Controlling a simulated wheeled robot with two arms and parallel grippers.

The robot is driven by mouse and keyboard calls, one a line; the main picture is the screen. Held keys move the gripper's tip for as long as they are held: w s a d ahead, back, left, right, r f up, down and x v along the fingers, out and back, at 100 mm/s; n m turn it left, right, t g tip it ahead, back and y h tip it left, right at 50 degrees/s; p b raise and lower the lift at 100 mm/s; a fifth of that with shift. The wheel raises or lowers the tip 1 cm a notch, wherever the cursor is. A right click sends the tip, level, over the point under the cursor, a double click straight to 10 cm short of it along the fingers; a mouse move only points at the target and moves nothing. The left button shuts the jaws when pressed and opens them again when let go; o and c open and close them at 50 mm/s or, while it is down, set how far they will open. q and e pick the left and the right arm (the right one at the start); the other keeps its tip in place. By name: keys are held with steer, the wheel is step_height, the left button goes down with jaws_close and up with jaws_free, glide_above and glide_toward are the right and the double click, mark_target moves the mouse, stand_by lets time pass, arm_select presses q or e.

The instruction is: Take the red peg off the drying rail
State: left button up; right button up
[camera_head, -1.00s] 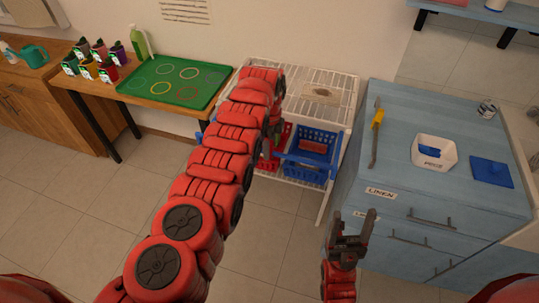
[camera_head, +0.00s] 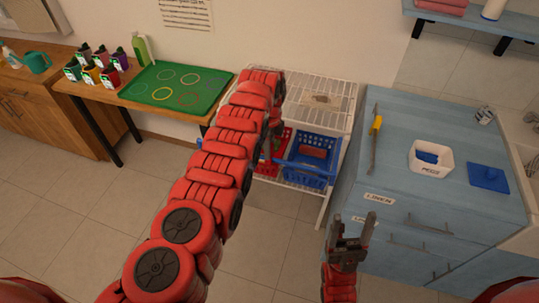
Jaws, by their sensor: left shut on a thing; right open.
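No red peg shows clearly. A thin grey bar (camera_head: 373,148) with a yellow clip-like piece (camera_head: 377,124) lies along the left of the blue cabinet top; I cannot tell if it is the drying rail. My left arm reaches to the wire rack. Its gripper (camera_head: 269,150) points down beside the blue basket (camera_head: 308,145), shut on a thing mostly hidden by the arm. A red item (camera_head: 312,152) lies in that basket. A white box (camera_head: 431,159) labelled like "PEGS" holds something blue. My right gripper (camera_head: 352,232) is open and empty, before the cabinet drawers.
The white wire rack (camera_head: 340,98) stands left of the blue cabinet (camera_head: 405,128). A blue square lid-like piece (camera_head: 488,176) and a small can (camera_head: 484,115) are on the cabinet. The floor is clear.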

arm_select(q)
steer(key=shift+r+p, duration=0.95)
steer(key=shift+r, duration=0.6)
steer(key=shift+r+p, duration=0.35)
steer(key=shift+r, duration=0.55)
